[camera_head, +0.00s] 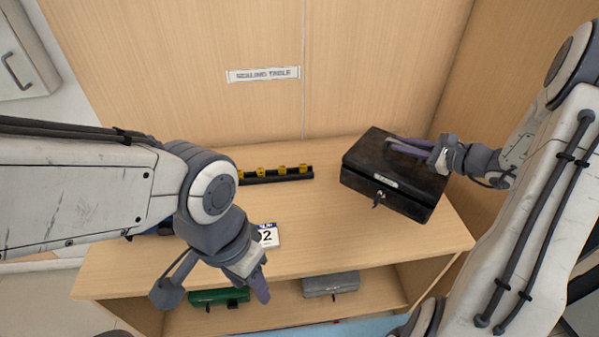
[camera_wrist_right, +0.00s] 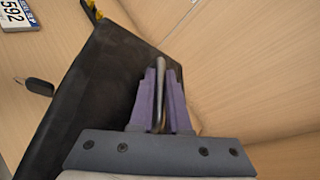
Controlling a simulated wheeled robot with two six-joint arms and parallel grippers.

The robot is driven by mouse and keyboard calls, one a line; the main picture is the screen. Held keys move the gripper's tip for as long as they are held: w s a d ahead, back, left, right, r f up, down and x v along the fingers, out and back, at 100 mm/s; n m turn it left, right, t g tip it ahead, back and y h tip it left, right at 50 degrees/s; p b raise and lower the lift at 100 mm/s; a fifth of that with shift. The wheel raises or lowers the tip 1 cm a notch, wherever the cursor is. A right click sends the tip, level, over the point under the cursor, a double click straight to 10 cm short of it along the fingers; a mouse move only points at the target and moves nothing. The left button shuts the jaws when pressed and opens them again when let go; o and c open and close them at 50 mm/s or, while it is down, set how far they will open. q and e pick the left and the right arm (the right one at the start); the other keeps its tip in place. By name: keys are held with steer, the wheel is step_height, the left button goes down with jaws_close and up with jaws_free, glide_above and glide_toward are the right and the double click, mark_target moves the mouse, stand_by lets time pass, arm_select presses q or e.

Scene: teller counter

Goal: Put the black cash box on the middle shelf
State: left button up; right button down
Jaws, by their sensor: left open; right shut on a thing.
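The black cash box (camera_head: 378,168) is on the right part of the wooden counter top (camera_head: 310,220), seen at an angle, with a key in its front lock. It also shows in the right wrist view (camera_wrist_right: 95,95). My right gripper (camera_head: 392,146) is shut on the handle on the box's lid; in the right wrist view its purple fingers (camera_wrist_right: 160,100) pinch the handle. Whether the box touches the counter is hard to tell. My left gripper (camera_head: 258,284) is open and empty in front of the counter's front edge. A lower shelf (camera_head: 270,316) lies under the counter top.
A green box (camera_head: 218,296) and a grey box (camera_head: 330,284) stand on the lower shelf. A black rack with yellow pieces (camera_head: 275,174) and a number card (camera_head: 268,235) are on the counter. A labelled wooden panel (camera_head: 263,74) closes the back.

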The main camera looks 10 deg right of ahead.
steer(key=shift+w+r, duration=0.15)
steer(key=shift+r, duration=0.05)
steer(key=w+a+f, duration=0.2)
steer(key=a, duration=0.1)
steer(key=w+a+f+p, duration=0.1)
steer(key=w+a+f, duration=0.1)
steer(key=a, duration=0.1)
steer(key=w+a+f+p, duration=0.1)
steer(key=w+a+f, duration=0.1)
steer(key=a, duration=0.1)
steer(key=shift+a+f, duration=0.3)
steer(key=shift+f, duration=0.1)
steer(key=shift+f+p, duration=0.6)
steer(key=shift+f, duration=1.45)
steer(key=c, duration=1.3)
jaws_free()
steer(key=shift+a+f, duration=0.1)
steer(key=shift+f, duration=0.15)
steer(key=o, duration=0.4)
steer(key=shift+s, duration=0.1)
